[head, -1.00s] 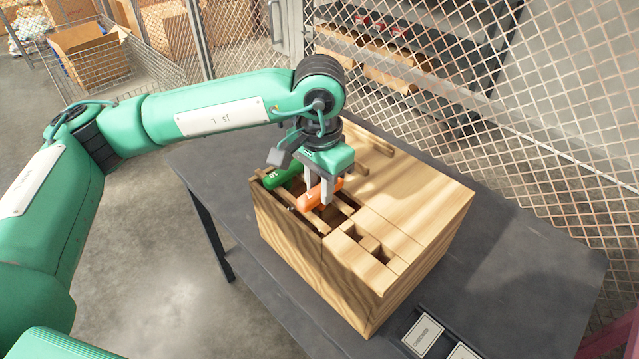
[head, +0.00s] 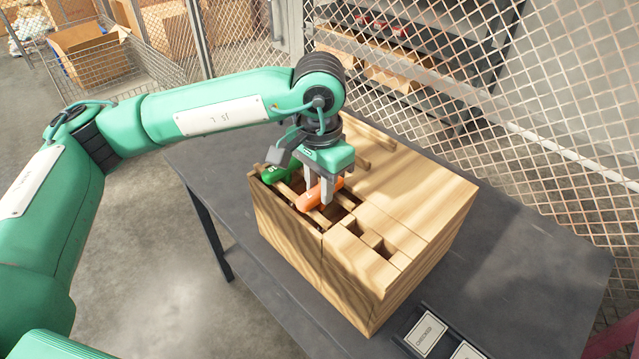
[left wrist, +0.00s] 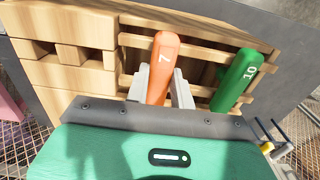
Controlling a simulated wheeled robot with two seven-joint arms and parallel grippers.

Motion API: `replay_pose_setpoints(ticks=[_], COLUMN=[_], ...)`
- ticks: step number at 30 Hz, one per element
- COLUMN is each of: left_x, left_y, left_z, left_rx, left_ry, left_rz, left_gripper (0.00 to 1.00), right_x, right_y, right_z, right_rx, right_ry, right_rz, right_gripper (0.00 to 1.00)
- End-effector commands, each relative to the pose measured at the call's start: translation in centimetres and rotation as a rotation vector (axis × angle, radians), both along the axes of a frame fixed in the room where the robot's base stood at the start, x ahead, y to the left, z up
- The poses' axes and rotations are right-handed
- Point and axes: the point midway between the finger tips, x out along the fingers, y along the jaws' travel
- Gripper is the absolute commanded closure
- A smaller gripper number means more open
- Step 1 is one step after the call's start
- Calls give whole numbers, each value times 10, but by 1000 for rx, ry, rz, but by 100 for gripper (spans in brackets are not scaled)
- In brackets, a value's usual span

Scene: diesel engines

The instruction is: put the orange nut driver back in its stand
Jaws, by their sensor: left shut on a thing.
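The orange nut driver (head: 311,197) has a handle marked 7, which shows in the left wrist view (left wrist: 164,62). My left gripper (head: 320,192) is shut on this orange handle, pointing down over the wooden stand (head: 420,195). The handle lies tilted over the slatted, open part of the stand; its shaft is hidden, so I cannot tell whether it sits in a slot. A green nut driver (head: 279,174) marked 10 lies beside it in the stand, apart from the gripper, and shows in the left wrist view (left wrist: 234,80). My right gripper is not in view.
The stand sits on a dark grey table (head: 540,270). Small labelled plates (head: 426,335) lie at the table's front. A wire mesh fence (head: 570,120) rises behind the table. The table's right side is clear.

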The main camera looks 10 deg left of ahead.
Motion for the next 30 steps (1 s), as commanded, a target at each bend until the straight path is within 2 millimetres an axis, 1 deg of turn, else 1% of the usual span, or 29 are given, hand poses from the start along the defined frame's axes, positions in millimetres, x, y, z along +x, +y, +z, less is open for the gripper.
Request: replay_pose_setpoints(ticks=[7, 8, 9, 11, 17, 20, 30], left_x=[0, 0, 0, 0, 0, 0, 0], left_y=[0, 0, 0, 0, 0, 0, 0], left_z=[1, 1, 0, 0, 0, 0, 0], left_rx=[-1, -1, -1, -1, 0, 0, 0], left_ry=[-1, -1, -1, -1, 0, 0, 0], left_rz=[0, 0, 0, 0, 0, 0, 0], left_gripper=[100, 70, 63, 51, 51, 35, 35], right_x=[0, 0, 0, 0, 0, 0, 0], right_y=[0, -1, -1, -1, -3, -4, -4], right_z=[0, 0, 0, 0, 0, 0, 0], right_rx=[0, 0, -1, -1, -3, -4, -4], right_ry=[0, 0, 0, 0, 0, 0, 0], right_rz=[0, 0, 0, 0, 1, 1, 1], right_gripper=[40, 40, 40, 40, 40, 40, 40])
